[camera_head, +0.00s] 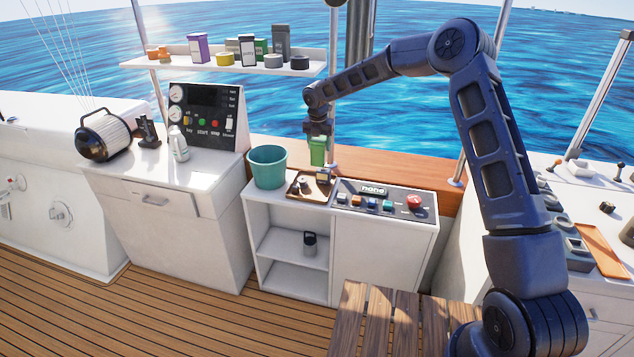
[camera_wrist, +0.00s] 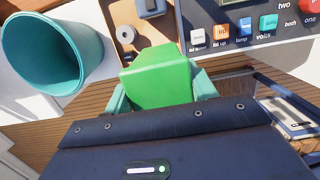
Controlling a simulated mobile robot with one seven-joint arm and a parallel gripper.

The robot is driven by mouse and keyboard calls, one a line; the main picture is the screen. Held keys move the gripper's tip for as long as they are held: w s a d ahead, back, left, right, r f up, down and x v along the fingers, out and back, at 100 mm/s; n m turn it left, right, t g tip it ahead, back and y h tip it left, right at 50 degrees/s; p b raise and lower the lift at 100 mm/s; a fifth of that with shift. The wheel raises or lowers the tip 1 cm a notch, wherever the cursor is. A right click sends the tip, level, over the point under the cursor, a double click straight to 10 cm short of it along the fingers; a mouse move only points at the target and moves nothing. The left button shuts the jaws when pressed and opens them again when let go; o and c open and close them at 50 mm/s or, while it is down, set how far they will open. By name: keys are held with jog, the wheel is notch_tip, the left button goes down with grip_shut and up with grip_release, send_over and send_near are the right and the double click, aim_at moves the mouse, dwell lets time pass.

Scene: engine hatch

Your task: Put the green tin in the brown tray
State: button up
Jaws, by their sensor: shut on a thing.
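The green tin (camera_head: 317,151) is held by my gripper (camera_head: 318,136) in the head view, upright and above the back right part of the brown tray. In the wrist view the green tin (camera_wrist: 160,82) sits between the fingers of my gripper (camera_wrist: 160,92). The brown tray (camera_head: 318,198) lies on the white cabinet top and holds a few small dark items. Part of the tray (camera_wrist: 112,14) shows at the top of the wrist view, beyond the tin. I cannot tell the exact height of the tin over it.
A teal bucket (camera_head: 267,167) stands left of the tray. A panel with coloured buttons (camera_head: 386,201) lies to its right. A wooden ledge (camera_head: 400,177) runs behind. A shelf (camera_head: 225,62) with several tins and boxes hangs at the upper left. A dark canister (camera_head: 310,243) stands inside the cabinet.

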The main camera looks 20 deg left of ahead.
aim_at(318, 166)
notch_tip(318, 166, down, 16)
jog(key=shift+f, duration=0.1)
dwell(0.5)
jog(key=shift+f, duration=0.1)
jog(key=o, duration=1.2)
jog(key=r, duration=0.4)
jog(key=s+r, duration=0.1)
jog(key=r, duration=0.7)
jog(key=shift+s, duration=0.4)
jog(key=shift+r, duration=0.1)
